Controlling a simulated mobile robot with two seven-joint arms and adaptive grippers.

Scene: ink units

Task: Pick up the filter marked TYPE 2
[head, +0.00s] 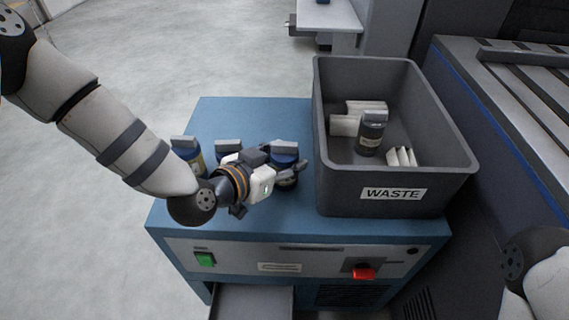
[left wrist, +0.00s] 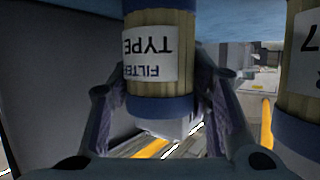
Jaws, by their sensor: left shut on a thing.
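In the left wrist view the held filter (left wrist: 160,55) stands between the two fingers (left wrist: 165,105). It has a tan pleated body, blue bands and a white label reading FILTER TYPE upside down; its number is turned out of sight. Whether it touches the cabinet cannot be told. A second filter (left wrist: 300,80) is close on the right there, its label cut off. My right gripper is out of view.
Two more filters (head: 187,154) (head: 228,150) stand left of the held one on the blue cabinet (head: 205,112). A grey WASTE bin (head: 340,190) at right holds a dark jar-like unit (head: 371,137) and white pieces. A green switch (head: 205,260) and red knob (head: 364,273) are in front.

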